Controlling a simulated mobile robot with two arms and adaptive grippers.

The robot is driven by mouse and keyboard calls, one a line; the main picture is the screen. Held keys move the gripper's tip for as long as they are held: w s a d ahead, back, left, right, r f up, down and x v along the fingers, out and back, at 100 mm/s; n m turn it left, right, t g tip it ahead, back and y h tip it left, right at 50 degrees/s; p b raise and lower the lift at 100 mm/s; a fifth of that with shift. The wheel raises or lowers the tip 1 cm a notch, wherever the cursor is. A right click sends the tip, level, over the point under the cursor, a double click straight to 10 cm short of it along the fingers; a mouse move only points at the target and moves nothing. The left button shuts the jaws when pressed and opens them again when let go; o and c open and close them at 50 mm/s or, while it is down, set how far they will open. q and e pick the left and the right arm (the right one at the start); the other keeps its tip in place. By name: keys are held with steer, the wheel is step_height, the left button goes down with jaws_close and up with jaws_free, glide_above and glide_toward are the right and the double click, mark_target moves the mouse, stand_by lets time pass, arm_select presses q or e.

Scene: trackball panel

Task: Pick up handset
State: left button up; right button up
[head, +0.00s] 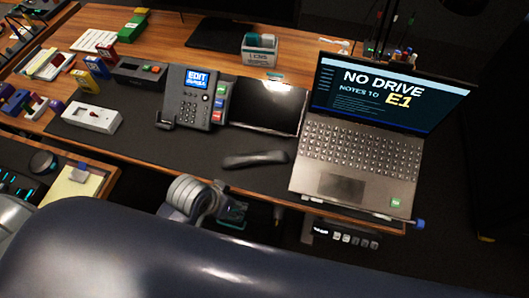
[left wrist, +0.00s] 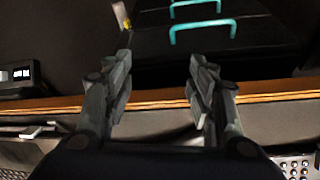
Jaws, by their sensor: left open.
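A dark handset (head: 255,159) lies flat on the desk mat, off its cradle, between the desk phone (head: 191,103) and the laptop. My left gripper (head: 236,213) is just in front of the desk's front edge, below and left of the handset in the head view, and apart from it. In the left wrist view the two fingers of my left gripper (left wrist: 160,78) are spread with nothing between them. I cannot make out the handset in that view. My right gripper is not in view.
The open laptop (head: 358,160) stands right of the handset. A dark tablet-like panel (head: 265,104) lies behind it. A white box (head: 92,117) sits at the mat's left. The wooden desk edge (left wrist: 60,104) crosses the left wrist view. The mat around the handset is clear.

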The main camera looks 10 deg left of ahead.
arm_select(q)
steer(key=w+d+r+m, duration=0.1)
steer(key=w+d, duration=0.1)
steer(key=w+d+r+m+h, duration=0.1)
steer(key=d+r, duration=0.1)
steer(key=d, duration=0.1)
steer(key=w+d+r+m+h, duration=0.1)
steer(key=w+d+r, duration=0.1)
steer(key=shift+w+d+m, duration=0.25)
steer(key=shift+w+m, duration=0.05)
steer(key=w+d+r+m, duration=0.1)
steer(key=w+d+r+m+g, duration=0.1)
steer(key=w+d+m, duration=0.1)
steer(key=shift+w+d+r+m, duration=0.1)
steer(key=shift+d+r+m, duration=0.1)
steer(key=shift+r+m, duration=0.15)
steer(key=w+a+r+m+g, duration=0.1)
steer(key=w+r+m, duration=0.1)
steer(key=m+g+y, duration=0.1)
steer(key=g+y, duration=0.1)
steer(key=y, duration=0.1)
glide_toward(255, 156)
steer(key=shift+s+d, duration=0.1)
steer(key=shift+s, duration=0.3)
steer(key=shift+m, duration=0.25)
steer(key=f, duration=1)
steer(key=shift+w+f+p, duration=0.15)
steer(key=shift+w+p, duration=0.1)
steer(key=shift+p, duration=0.15)
jaws_close()
